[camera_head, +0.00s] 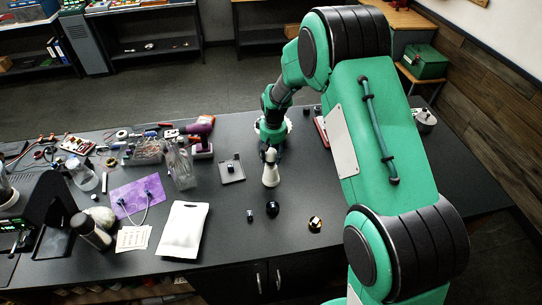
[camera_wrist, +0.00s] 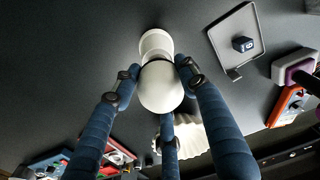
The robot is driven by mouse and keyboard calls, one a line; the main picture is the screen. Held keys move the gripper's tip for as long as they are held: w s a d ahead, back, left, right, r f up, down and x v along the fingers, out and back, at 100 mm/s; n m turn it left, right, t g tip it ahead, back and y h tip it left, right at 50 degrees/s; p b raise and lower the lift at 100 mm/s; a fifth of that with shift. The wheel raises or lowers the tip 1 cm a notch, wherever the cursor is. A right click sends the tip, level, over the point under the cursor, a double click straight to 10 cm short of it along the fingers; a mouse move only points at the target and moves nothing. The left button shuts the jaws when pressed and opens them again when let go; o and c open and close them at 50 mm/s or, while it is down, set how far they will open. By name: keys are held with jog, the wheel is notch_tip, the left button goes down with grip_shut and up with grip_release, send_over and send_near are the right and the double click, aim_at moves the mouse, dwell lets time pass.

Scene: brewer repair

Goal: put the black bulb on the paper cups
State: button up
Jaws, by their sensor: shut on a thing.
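The black bulb seems to be the round, shiny black thing (camera_head: 272,208) at the front of the table in the head view. The paper cups seem to be the white fluted stack (camera_head: 288,125), partly hidden behind my arm. Their pleated edge shows in the wrist view (camera_wrist: 197,142), behind my fingers. My gripper (camera_head: 269,156) has its fingers closed around a white, round-topped thing (camera_wrist: 160,88) with a wider, pale base. In the head view this white thing (camera_head: 271,176) looks upright. I cannot tell whether its base touches the table.
A grey tray (camera_head: 231,172) with a small dark cube lies left of my gripper. A small dark piece (camera_head: 250,215) and a gold-and-black round thing (camera_head: 315,225) flank the black bulb. A white pouch (camera_head: 184,229) and tools crowd the left. The table's front middle is mostly clear.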

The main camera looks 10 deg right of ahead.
jog(key=o, duration=1.2)
jog(key=shift+r, duration=0.15)
jog(key=r, duration=1)
jog(key=shift+s+d+b, duration=0.2)
jog(key=shift+b, duration=0.2)
jog(key=shift+r, duration=0.95)
jog(key=shift+r, duration=0.1)
